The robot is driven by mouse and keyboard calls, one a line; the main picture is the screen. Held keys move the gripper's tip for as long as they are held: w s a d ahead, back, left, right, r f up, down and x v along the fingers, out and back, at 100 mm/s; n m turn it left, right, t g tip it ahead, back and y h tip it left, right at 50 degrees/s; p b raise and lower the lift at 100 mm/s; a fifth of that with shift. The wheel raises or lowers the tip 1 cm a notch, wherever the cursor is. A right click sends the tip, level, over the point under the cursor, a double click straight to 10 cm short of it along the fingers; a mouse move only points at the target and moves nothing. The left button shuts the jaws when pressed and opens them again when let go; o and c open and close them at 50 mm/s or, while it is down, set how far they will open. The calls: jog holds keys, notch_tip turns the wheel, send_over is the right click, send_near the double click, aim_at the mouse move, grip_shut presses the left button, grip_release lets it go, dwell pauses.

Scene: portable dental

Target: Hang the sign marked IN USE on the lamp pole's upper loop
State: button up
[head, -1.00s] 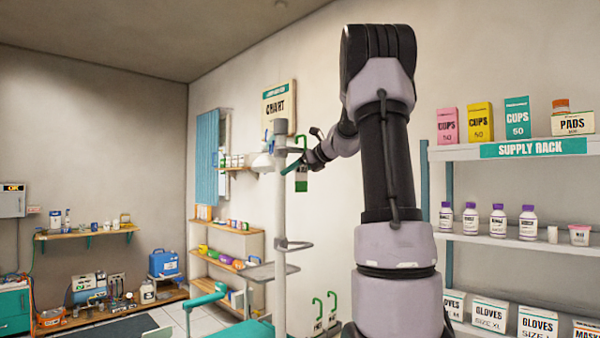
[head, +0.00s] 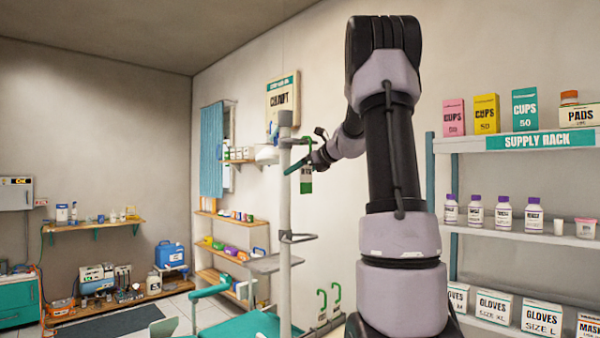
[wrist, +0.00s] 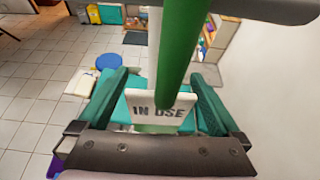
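The IN USE sign (wrist: 165,108) is a white plate with dark lettering and a thick green hook stem (wrist: 183,50) that rises toward the camera. My gripper (wrist: 158,95) has its teal fingers on both sides of the sign and appears shut on its green part. In the head view the sign (head: 306,180) hangs at my gripper (head: 294,166), just right of the pale lamp pole (head: 284,205). The upper loop (head: 296,141) juts right from the pole, with the green hook top close by. I cannot tell whether hook and loop touch.
A lower loop (head: 298,238) and a grey tray (head: 268,264) are on the pole. Two green-hooked signs (head: 329,304) stand lower down by the wall. The supply rack (head: 520,142) is at right, and a wall chart (head: 283,100) is behind the pole.

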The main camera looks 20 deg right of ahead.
jog(key=v, duration=1.1)
jog(key=s+a+f+n+g, duration=0.2)
jog(key=s+a+f+n, duration=0.1)
jog(key=s+a+n, duration=0.5)
jog(key=s+a+f+n+g, duration=0.25)
jog(key=s+a+n, duration=0.3)
jog(key=a, duration=0.35)
jog(key=s+a+f+n+h, duration=0.1)
jog(key=s+a+f+n, duration=0.1)
jog(key=s+f+n, duration=0.2)
jog(key=s+a+f+n+g+h, duration=0.1)
jog(key=s+a+f+n, duration=0.1)
jog(key=s+f+n, duration=0.3)
jog(key=s+n, duration=0.4)
jog(key=n, duration=0.1)
jog(key=shift+s+a+h, duration=0.3)
jog(key=shift+s+a, duration=0.05)
jog(key=shift+s, duration=0.05)
